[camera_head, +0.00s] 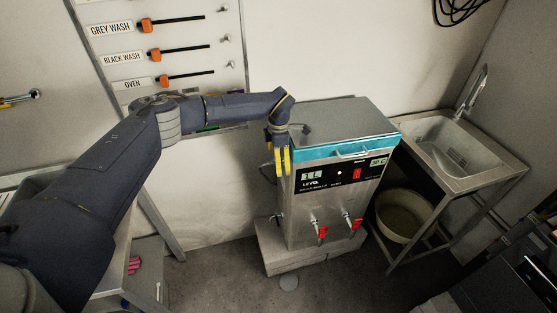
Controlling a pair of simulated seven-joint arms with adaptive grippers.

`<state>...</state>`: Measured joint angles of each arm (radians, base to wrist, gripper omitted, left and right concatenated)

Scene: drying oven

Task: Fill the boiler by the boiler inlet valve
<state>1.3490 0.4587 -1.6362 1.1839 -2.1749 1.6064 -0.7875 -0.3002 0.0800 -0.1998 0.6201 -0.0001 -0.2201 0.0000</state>
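The boiler (342,205) is a steel box with a teal band under its grey lid, a black front panel (340,175) with a lit light and a red switch, and two red-handled taps (322,230) low on its front. It stands on pale blocks. My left gripper (280,162), with yellow fingers pointing down, is at the boiler's upper left edge. I cannot tell whether the fingers touch anything or how far apart they are. A thin grey pipe or hose (265,171) shows beside them. The inlet valve cannot be made out; the gripper may cover it. My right gripper is not in view.
A steel sink (455,142) with a faucet stands to the right, with a round tub (404,215) on its lower shelf.

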